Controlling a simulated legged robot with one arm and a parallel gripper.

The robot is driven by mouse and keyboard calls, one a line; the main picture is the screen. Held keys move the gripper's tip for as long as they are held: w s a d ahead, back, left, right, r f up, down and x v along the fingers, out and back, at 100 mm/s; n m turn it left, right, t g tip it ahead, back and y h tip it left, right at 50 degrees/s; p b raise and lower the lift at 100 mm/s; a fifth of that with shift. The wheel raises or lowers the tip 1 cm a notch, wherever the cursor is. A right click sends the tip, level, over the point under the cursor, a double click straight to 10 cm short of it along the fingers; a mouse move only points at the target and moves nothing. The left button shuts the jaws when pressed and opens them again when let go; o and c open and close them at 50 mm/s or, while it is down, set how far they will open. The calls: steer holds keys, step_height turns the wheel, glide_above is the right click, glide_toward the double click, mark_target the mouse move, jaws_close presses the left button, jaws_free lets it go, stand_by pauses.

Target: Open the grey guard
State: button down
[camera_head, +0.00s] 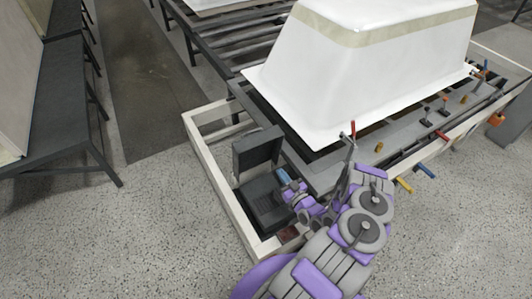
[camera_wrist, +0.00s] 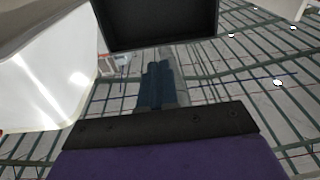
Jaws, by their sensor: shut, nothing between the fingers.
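The dark grey guard (camera_head: 258,150) is a square, shallow lid. It stands roughly upright at the back edge of a dark box (camera_head: 262,205) inside the pale frame. In the wrist view the guard (camera_wrist: 155,30) fills the top middle, with its hollow side and rim showing. My gripper (camera_head: 283,177) is just to the right of and above the box, a little below the guard's right edge. Its blue fingers (camera_wrist: 158,85) are together and empty, pointing toward the guard. I cannot tell whether they touch it. My arm hides part of the box's right side.
A white bathtub shell (camera_head: 365,75) rests upside down on the bench to the right, and it also shows in the wrist view (camera_wrist: 45,85). Clamps with coloured handles (camera_head: 425,170) line the bench. A pale frame (camera_head: 215,180) surrounds the box. Open floor (camera_head: 130,225) lies left.

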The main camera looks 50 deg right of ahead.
steer(key=r+x, duration=0.1)
steer(key=x, duration=1.2)
steer(key=shift+r+m+t+h, duration=0.3)
steer(key=shift+r+m+h, duration=0.1)
steer(key=shift+a+r, duration=0.1)
steer(key=shift+a, duration=0.25)
